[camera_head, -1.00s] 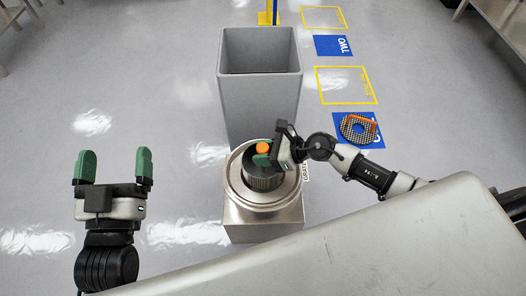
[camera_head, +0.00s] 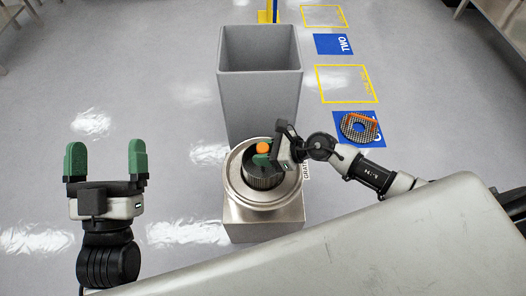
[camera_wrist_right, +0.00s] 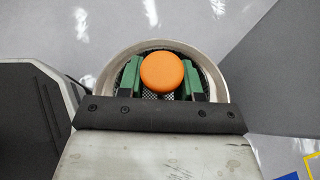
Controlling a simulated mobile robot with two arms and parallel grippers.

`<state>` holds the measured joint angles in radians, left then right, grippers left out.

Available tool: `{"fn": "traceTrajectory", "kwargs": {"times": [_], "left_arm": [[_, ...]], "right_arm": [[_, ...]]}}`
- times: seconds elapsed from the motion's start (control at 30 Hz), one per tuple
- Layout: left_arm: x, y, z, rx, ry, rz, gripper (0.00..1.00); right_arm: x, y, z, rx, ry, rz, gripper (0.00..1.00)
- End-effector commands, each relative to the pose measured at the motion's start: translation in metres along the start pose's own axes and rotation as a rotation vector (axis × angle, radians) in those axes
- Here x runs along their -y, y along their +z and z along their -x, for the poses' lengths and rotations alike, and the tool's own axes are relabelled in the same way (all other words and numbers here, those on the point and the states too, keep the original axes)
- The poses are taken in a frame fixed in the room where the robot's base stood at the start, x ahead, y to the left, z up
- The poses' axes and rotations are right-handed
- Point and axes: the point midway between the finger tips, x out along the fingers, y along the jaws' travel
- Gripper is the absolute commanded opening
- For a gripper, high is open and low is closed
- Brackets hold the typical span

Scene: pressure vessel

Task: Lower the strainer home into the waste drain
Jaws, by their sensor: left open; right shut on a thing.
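The strainer (camera_head: 264,178) is a dark ribbed cup with an orange knob on top. It sits within the round opening of the waste drain (camera_head: 237,187), a steel ring on a square steel pedestal. My right gripper (camera_head: 262,158) is shut on the strainer's orange knob (camera_wrist_right: 162,72), with a green finger on each side in the right wrist view. The strainer's lower part is hidden, so I cannot tell whether it is fully seated. My left gripper (camera_head: 105,162) is open and empty over the floor at the left, apart from the drain.
A tall grey bin (camera_head: 259,100) stands just behind the drain. A perforated ring with an orange bar (camera_head: 358,128) lies on a blue floor mat at the right. Yellow outlined floor squares (camera_head: 343,84) lie beyond it. Open floor lies at left.

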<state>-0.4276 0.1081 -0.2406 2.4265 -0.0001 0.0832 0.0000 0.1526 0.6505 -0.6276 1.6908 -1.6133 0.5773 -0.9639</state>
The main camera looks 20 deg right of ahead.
Motion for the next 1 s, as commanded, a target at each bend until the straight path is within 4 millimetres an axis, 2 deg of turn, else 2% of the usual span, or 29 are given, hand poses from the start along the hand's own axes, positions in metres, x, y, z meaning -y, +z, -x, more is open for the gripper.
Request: {"fn": "traceTrajectory", "kwargs": {"times": [1.0], "left_arm": [[-0.004,-0.026,0.002,-0.218,0.008,0.008,0.92]], "right_arm": [[0.001,-0.009,-0.005,0.002,0.0,0.001,0.0]]}}
